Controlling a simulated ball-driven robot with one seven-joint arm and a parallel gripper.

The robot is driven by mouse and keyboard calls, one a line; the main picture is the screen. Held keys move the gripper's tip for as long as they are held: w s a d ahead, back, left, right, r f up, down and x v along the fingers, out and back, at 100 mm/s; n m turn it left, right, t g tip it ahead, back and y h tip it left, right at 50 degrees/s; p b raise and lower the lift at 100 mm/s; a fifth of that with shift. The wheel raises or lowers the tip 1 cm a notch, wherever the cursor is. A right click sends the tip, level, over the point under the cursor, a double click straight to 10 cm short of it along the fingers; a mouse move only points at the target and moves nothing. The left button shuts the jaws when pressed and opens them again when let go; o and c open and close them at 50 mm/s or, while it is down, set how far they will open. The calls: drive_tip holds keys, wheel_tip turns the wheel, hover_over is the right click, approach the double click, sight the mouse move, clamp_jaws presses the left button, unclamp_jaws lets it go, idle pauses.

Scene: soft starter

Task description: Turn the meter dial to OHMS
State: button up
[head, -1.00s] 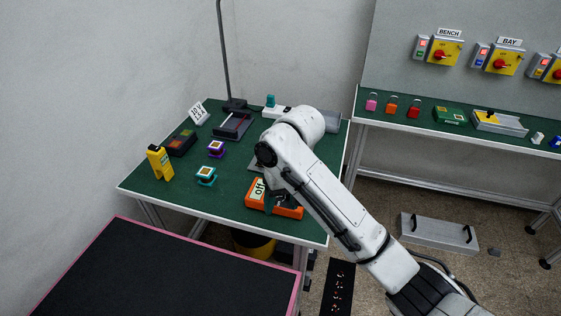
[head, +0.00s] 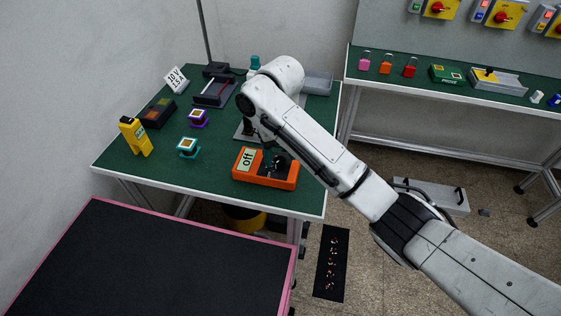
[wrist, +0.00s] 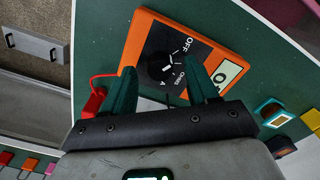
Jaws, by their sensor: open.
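The orange meter (head: 250,178) lies on the green bench top, and its small screen (head: 246,159) reads "off" in the head view. In the wrist view the meter (wrist: 137,45) shows a black round dial (wrist: 160,66) with white marks; the labels OFF, OHMS and A are legible around it. My gripper (wrist: 162,72) is open, its two dark teal fingers on either side of the dial in the picture. I cannot tell whether they touch it. In the head view my arm hides most of the gripper and part of the meter.
A teal-and-white block (head: 188,147), a purple one (head: 198,118) and a yellow handheld tool (head: 136,137) stand left of the meter. A red part (wrist: 94,102) with a lead sits beside the meter. The bench's front edge is close to the meter.

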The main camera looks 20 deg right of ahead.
drive_tip(key=shift+f, duration=0.7)
drive_tip(key=c, duration=1)
drive_tip(key=shift+r, duration=0.1)
drive_tip(key=shift+c, duration=0.3)
